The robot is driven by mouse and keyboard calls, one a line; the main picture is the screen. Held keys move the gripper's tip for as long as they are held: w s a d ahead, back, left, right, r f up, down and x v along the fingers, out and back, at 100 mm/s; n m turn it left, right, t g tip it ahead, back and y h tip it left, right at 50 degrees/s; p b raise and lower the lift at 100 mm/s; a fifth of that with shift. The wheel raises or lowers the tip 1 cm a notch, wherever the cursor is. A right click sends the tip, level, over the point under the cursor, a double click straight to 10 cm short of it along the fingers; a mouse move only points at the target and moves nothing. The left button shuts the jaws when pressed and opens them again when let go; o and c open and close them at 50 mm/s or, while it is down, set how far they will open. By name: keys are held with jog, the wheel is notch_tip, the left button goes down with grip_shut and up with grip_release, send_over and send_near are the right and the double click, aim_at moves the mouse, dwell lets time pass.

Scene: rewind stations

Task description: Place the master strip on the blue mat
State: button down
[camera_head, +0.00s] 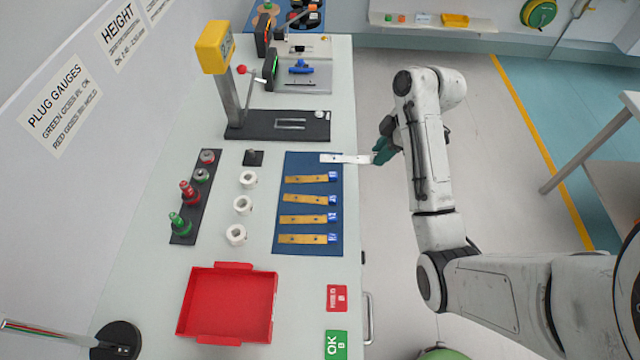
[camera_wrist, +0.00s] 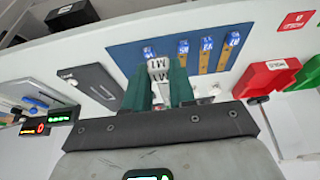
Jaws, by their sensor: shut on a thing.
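The master strip (camera_head: 345,158) is pale silver-white, and its label end shows between my fingers in the wrist view (camera_wrist: 158,66). My gripper (camera_head: 383,151) has green fingers, also visible in the wrist view (camera_wrist: 158,88), and is shut on one end of the strip. The gripper is right of the bench edge. The strip's free end overlaps the upper right corner of the blue mat (camera_head: 297,162); I cannot tell whether it touches. The mat also shows in the wrist view (camera_wrist: 122,55).
Several brass strips (camera_head: 305,219) with blue ends lie across the mat below a bare upper band. White rings (camera_head: 242,204) stand left of the mat. A black gauge base (camera_head: 262,125) lies beyond it. A red tray (camera_head: 205,303) sits nearer on the bench.

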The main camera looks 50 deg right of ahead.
jog(key=w+f+b, duration=0.2)
jog(key=w+f, duration=0.1)
jog(key=w, duration=0.1)
jog(key=w+f+b, duration=0.2)
jog(key=w+f, duration=0.1)
jog(key=w, duration=0.1)
jog(key=w+d+f+b, duration=0.1)
jog(key=w+f+b, duration=0.1)
jog(key=w, duration=0.2)
jog(key=shift+w+f, duration=0.3)
jog(key=shift+f, duration=0.1)
jog(key=shift+w+f, duration=0.35)
jog(key=shift+f, duration=0.05)
jog(key=shift+f+p, duration=0.3)
jog(key=shift+f, duration=1.3)
jog(key=shift+f, duration=0.2)
jog(key=c, duration=0.9)
grip_release()
jog(key=shift+c, duration=0.2)
jog(key=shift+r, duration=0.1)
